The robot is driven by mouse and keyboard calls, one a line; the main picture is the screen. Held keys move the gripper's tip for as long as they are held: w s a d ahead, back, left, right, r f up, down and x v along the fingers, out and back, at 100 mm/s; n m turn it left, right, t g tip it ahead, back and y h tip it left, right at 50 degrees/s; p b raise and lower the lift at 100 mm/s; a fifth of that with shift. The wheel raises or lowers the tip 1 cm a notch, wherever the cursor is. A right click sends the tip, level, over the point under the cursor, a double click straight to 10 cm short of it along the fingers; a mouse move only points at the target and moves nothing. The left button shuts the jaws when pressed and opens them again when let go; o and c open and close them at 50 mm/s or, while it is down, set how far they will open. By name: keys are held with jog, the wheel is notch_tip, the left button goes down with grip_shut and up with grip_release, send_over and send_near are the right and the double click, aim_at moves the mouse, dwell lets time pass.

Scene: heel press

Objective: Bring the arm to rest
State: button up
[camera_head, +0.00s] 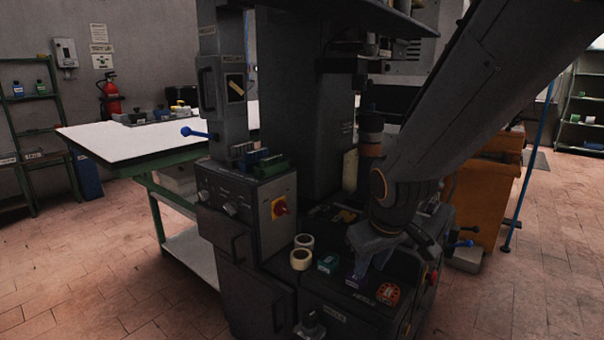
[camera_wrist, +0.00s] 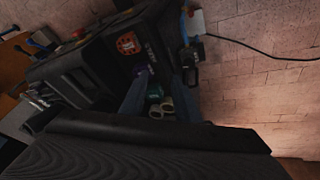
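My arm (camera_head: 480,110) reaches down from the upper right in the head view. My gripper (camera_head: 368,262) hangs above the front top of the dark heel press (camera_head: 330,120), beside a purple item (camera_head: 355,276). In the wrist view, my gripper (camera_wrist: 160,90) shows two bluish fingers with a gap between them. A green item and tape rolls show through that gap, beyond the fingers. I see nothing held. The wrist view is dark, and the fingertips are hard to make out.
Two tape rolls (camera_head: 301,258), a green item (camera_head: 328,264) and an orange-red item (camera_head: 388,293) lie on the press's front ledge. A red knob (camera_head: 280,207) sits on its panel. A white-topped table (camera_head: 125,140) stands behind left; an orange cabinet (camera_head: 480,190) stands right.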

jog(key=s+a+r+m+g+p, duration=0.1)
jog(key=s+m+g, duration=0.1)
jog(key=s, duration=0.7)
jog(key=s+r+m+g, duration=0.1)
jog(key=s+g, duration=0.2)
jog(key=s, duration=0.6)
jog(key=d+r+m+p, duration=0.1)
jog(key=d+r+p, duration=0.5)
jog(key=p, duration=0.6)
jog(key=shift+w+m, duration=0.2)
jog(key=shift+m, duration=0.2)
